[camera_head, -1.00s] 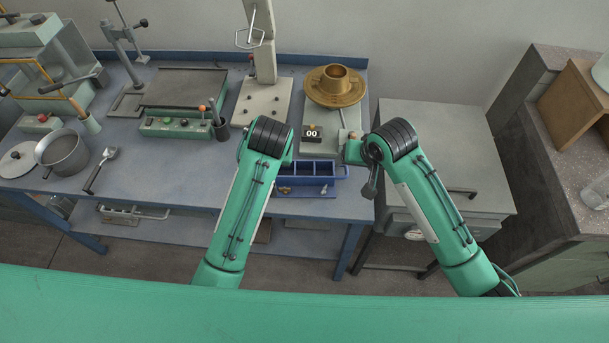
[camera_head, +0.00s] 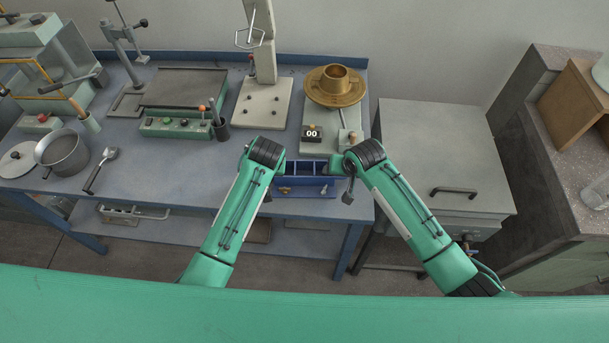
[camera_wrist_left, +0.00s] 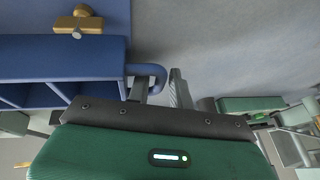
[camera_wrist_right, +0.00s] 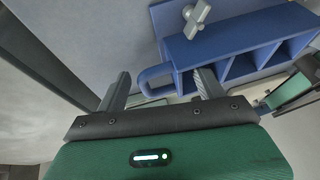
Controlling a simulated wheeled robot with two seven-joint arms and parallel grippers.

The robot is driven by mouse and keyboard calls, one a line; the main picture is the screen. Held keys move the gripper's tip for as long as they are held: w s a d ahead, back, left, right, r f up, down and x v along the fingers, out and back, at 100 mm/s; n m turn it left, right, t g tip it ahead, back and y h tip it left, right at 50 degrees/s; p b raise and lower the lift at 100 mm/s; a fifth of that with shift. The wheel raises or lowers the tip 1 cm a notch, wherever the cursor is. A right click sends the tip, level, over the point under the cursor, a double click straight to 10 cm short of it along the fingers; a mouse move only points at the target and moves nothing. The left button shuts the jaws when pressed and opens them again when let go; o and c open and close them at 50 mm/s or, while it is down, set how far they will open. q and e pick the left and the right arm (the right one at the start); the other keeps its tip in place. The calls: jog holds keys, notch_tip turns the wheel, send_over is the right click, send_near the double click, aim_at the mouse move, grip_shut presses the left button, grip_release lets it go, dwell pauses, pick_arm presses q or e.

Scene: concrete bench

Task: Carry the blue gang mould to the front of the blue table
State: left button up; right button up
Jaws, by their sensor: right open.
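The blue gang mould (camera_head: 305,186), a long box with open compartments, sits at the front edge of the blue table (camera_head: 180,178), between my two arms. A brass fitting (camera_wrist_left: 78,22) and a grey wing fitting (camera_wrist_right: 196,18) show on its side. My left gripper (camera_wrist_left: 158,80) is at one end handle; its fingers are close together on either side of the handle bar and look shut on it. My right gripper (camera_wrist_right: 160,82) is open, with the other end handle (camera_wrist_right: 150,78) between its spread fingers. In the head view my arms hide both fingertips.
Behind the mould stand a small counter reading 00 (camera_head: 312,133), a brass dish (camera_head: 335,87) and a white stand (camera_head: 262,103). A grey cabinet (camera_head: 440,150) stands right.

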pick_arm(q)
jog(key=shift+w+f, duration=0.1)
jog(key=shift+f, duration=0.15)
pick_arm(e)
jog(key=shift+w+f, duration=0.1)
jog(key=shift+f, duration=0.15)
pick_arm(q)
grip_shut()
pick_arm(e)
jog(key=c, duration=1.4)
pick_arm(q)
jog(key=shift+r, duration=0.1)
jog(key=shift+r, duration=0.1)
pick_arm(e)
jog(key=shift+r, duration=0.2)
